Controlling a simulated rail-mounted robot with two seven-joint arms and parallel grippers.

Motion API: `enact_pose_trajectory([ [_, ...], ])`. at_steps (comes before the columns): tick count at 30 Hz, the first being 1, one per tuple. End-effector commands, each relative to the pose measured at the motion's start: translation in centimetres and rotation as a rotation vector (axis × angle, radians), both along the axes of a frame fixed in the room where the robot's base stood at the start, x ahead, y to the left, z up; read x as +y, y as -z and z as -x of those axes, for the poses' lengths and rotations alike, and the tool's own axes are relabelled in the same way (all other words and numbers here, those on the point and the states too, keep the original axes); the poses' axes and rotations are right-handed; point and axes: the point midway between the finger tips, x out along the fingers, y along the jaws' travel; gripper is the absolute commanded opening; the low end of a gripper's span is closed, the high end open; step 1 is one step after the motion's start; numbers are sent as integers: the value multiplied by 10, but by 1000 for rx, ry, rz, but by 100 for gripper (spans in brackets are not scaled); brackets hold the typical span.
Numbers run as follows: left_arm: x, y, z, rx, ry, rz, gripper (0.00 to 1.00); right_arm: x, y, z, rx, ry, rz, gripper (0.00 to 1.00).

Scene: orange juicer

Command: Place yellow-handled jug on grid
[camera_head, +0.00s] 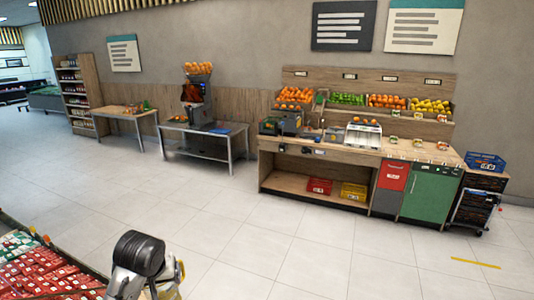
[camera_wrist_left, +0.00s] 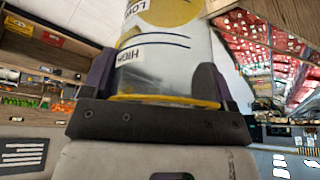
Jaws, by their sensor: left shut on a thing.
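My left gripper (camera_wrist_left: 155,80) is shut around a clear jug (camera_wrist_left: 170,62) with a yellow rim, a yellow patch and printed labels. The dark fingers stand on both sides of it in the left wrist view. In the head view my left arm rises at the bottom edge, and a small yellow part of the jug (camera_head: 181,270) shows beside it; the rest is hidden or cut off. The orange juicer (camera_head: 195,95) stands far off on a metal table, with oranges on top. I cannot make out a grid there. My right gripper is not in view.
A metal table (camera_head: 233,129) carries the juicer. A wooden counter (camera_head: 345,148) with fruit crates stands to the right, a small wooden table (camera_head: 122,111) to the left. A display of red packs (camera_head: 40,275) is close at lower left. The tiled floor between is clear.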

Motion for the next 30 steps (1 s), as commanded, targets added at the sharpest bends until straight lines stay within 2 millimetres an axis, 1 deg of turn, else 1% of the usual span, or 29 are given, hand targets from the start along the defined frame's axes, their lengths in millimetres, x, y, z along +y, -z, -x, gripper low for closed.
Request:
enact_pose_trajectory([
  [1,-2,-21,3,-3,18,-13,54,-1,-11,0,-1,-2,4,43],
  [4,-21,-61,14,-8,74,-12,54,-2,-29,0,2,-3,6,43],
  [5,-29,-75,20,-8,97,-12,54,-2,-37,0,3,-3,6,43],
  [6,-40,-94,30,-8,132,-11,54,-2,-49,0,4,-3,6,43],
  [9,-61,-119,58,-1,203,-5,54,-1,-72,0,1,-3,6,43],
  [10,-64,-124,66,-2,217,-4,54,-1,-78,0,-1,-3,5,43],
  [12,-70,-132,85,1,247,-2,54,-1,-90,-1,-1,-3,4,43],
  [15,-72,-138,109,3,270,-1,54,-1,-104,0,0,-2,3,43],
  [18,-69,-140,126,0,277,-3,54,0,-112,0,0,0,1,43],
  [21,-66,-141,137,1,279,-1,54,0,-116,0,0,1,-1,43],
  [24,-65,-141,143,0,281,-1,54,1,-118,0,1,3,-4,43],
  [30,-65,-139,147,1,281,5,54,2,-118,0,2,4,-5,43],
])
